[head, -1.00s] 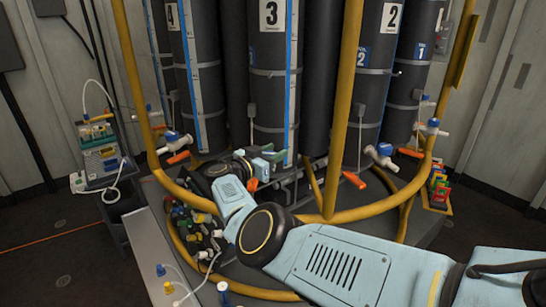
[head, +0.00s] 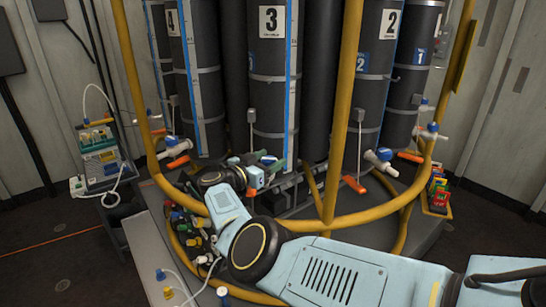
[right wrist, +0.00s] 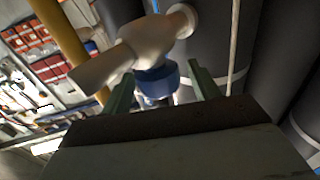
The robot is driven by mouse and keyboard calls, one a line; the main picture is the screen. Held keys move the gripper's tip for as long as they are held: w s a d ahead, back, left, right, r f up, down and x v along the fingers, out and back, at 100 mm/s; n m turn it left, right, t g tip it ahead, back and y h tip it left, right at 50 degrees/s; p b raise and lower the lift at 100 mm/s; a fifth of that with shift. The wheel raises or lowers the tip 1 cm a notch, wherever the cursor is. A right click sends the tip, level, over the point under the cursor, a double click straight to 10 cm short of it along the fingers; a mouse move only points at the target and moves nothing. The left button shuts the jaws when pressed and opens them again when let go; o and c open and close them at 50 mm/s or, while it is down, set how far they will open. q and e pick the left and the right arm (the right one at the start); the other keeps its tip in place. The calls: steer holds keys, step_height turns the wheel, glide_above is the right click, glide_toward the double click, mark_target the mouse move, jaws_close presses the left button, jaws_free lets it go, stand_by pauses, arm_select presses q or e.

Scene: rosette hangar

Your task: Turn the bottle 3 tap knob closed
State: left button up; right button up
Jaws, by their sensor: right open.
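Bottle 3 is the dark cylinder (head: 270,75) with the white "3" label in the middle of the head view. Its tap is at the bottle's foot, mostly hidden by my right gripper (head: 266,164); a bit of blue knob (head: 268,160) shows there. In the right wrist view, the white tap body (right wrist: 140,48) crosses the top, with the blue knob (right wrist: 157,80) under it. The green fingers of my right gripper (right wrist: 160,88) stand apart on either side of the knob. I cannot tell whether they touch it. My left gripper is not in view.
Neighbouring taps with orange handles sit at the left (head: 178,147) and right (head: 380,160). A yellow rail (head: 330,218) curves in front, with a yellow upright (head: 345,100) right of bottle 3. Coloured clips (head: 440,188) stand at the right.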

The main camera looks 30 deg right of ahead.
steer(key=v, duration=0.6)
steer(key=shift+a, duration=0.2)
steer(key=p, duration=0.3)
glide_toward(263, 162)
steer(key=shift+d, duration=0.35)
steer(key=shift+f, duration=0.1)
